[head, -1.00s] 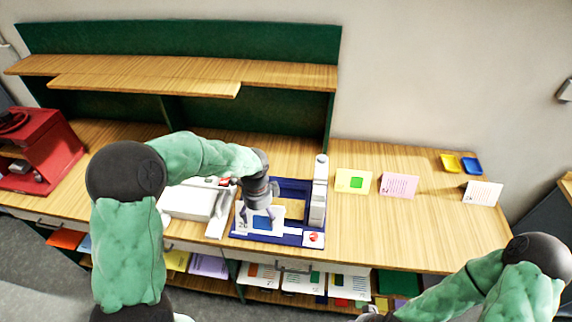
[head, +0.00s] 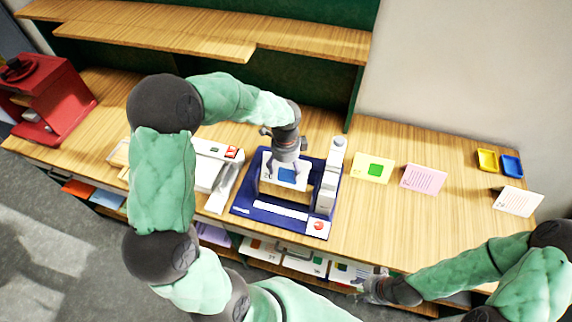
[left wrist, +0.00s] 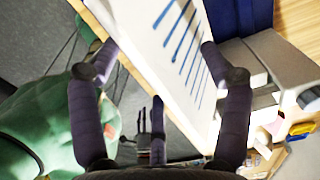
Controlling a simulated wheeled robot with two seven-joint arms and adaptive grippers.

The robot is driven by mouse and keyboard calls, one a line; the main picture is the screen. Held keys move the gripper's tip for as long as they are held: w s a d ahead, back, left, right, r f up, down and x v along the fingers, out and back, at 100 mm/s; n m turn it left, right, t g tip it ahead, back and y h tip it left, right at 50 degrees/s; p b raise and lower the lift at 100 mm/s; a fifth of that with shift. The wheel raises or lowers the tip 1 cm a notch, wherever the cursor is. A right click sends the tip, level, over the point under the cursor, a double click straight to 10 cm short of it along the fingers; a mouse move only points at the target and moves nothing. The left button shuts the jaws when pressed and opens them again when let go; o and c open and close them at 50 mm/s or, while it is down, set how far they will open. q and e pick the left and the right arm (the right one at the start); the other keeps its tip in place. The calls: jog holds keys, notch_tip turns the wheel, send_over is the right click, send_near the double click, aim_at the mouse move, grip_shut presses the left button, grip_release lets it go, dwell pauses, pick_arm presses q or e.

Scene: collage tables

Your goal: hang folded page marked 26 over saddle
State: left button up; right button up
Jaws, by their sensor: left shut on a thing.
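The folded page marked 26 (head: 270,173), white with a blue square, is held in my left gripper (head: 289,160), above the blue-based device (head: 243,207). In the left wrist view the page (left wrist: 165,40) shows ruled blue lines and lies between the fingers (left wrist: 165,62). I cannot tell which part of the device is the saddle; the page and gripper hide some of its middle. Whether the page touches anything below is unclear. My right gripper (head: 374,291) is low at the table's front edge, too small to read its jaws.
A grey upright part (head: 328,185) stands at the device's right side. A white machine (head: 207,172) is close on the left. A wooden shelf (head: 160,32) overhangs the back.

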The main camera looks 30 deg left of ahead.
pick_arm(q)
jog(key=shift+f+b, duration=2.2)
jog(key=shift+f, duration=0.85)
jog(key=shift+f+b, duration=1.95)
jog(key=shift+f, duration=1.15)
jog(key=o, duration=0.7)
jog(key=shift+o, duration=0.2)
notch_tip(320, 180, up, 12)
jog(key=shift+r, duration=0.1)
